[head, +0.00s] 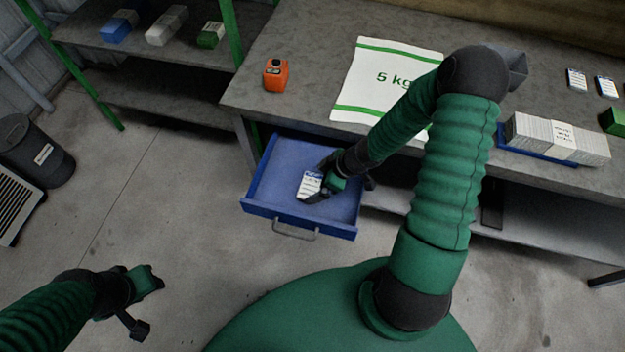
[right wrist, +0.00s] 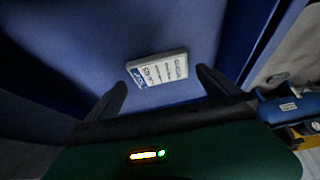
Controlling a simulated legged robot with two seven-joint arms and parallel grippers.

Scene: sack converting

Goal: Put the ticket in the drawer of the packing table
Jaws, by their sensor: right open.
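The ticket (head: 309,184) is a small white card with a blue band and printed lines. It lies inside the open blue drawer (head: 270,206) of the packing table (head: 300,45). My right gripper (head: 318,184) reaches into the drawer, close by the ticket. In the right wrist view the ticket (right wrist: 157,68) lies just beyond the two open fingertips (right wrist: 160,82), with nothing gripped. My left gripper (head: 150,285) is over the floor at the lower left, away from the drawer; its jaw state is unclear.
On the table are an orange device (head: 275,74), a white 5 kg sack (head: 380,75), a stack of white slips (head: 555,138) and more tickets (head: 577,80). Floor left of the drawer is clear.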

